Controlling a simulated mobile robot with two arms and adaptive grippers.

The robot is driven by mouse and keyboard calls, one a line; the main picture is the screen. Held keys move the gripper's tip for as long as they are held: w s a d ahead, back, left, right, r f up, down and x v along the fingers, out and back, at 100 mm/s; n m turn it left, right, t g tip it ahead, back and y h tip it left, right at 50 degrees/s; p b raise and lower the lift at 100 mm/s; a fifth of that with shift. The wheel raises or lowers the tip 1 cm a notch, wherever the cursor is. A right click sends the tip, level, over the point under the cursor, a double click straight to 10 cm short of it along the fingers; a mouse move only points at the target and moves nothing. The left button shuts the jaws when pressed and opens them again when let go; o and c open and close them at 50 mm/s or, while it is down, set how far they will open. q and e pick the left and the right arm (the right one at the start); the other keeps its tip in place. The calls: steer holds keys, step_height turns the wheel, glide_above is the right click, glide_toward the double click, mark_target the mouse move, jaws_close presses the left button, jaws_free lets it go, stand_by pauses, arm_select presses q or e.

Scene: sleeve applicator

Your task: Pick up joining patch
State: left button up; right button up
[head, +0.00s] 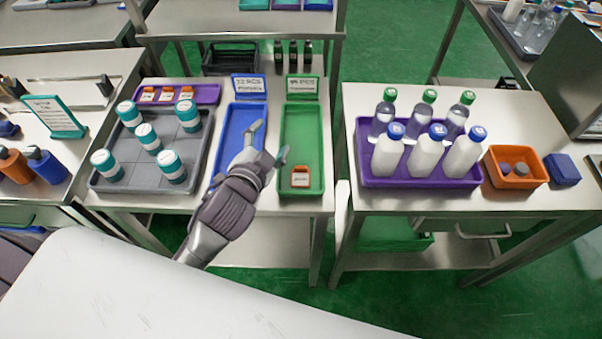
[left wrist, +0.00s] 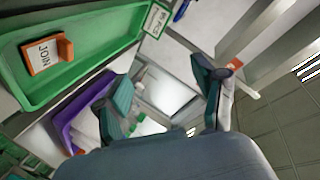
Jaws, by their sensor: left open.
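The joining patch (head: 301,177) is a small white and orange piece lying near the front end of the green tray (head: 288,131). In the left wrist view the patch (left wrist: 45,54) shows the word JOIN, at the upper left in the green tray (left wrist: 140,12). My left gripper (head: 269,140) is open and empty, above the blue tray and the left edge of the green tray. It is behind and to the left of the patch, apart from it. In the left wrist view its open fingers (left wrist: 160,90) point away from the patch. My right gripper is not in view.
The blue tray (head: 236,113) sits left of the green tray, partly under my left arm. A grey tray (head: 105,177) with several teal-capped jars is further left. Label signs (head: 302,88) stand behind the trays. A purple tray (head: 416,180) with bottles is on the right table, across a gap.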

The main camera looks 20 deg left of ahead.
arm_select(q)
steer(key=w+d+r+m+t+h, duration=0.1)
steer(key=d+r+m+t+h, duration=0.1)
steer(key=d+r+m+h, duration=0.5)
steer(key=w+d+r+m+t+h, duration=0.2)
steer(key=d+r+m+h, duration=0.35)
steer(key=r+m, duration=0.45)
steer(key=s+d+m+g+h, duration=0.4)
steer(key=d+m+g+h, duration=0.3)
steer(key=m+g, duration=0.6)
steer(key=m+g+y, duration=0.5)
steer(key=m+y, duration=0.8)
steer(key=y, duration=0.3)
glide_toward(300, 178)
steer(key=shift+p+x, duration=0.9)
steer(key=shift+x, duration=0.05)
steer(key=p+x, duration=0.2)
steer(key=x, duration=0.3)
steer(key=shift+w, duration=0.15)
steer(key=shift+d+f, duration=0.1)
steer(key=shift+f, duration=0.05)
steer(key=c, duration=0.9)
steer(key=shift+f, duration=0.1)
jaws_close()
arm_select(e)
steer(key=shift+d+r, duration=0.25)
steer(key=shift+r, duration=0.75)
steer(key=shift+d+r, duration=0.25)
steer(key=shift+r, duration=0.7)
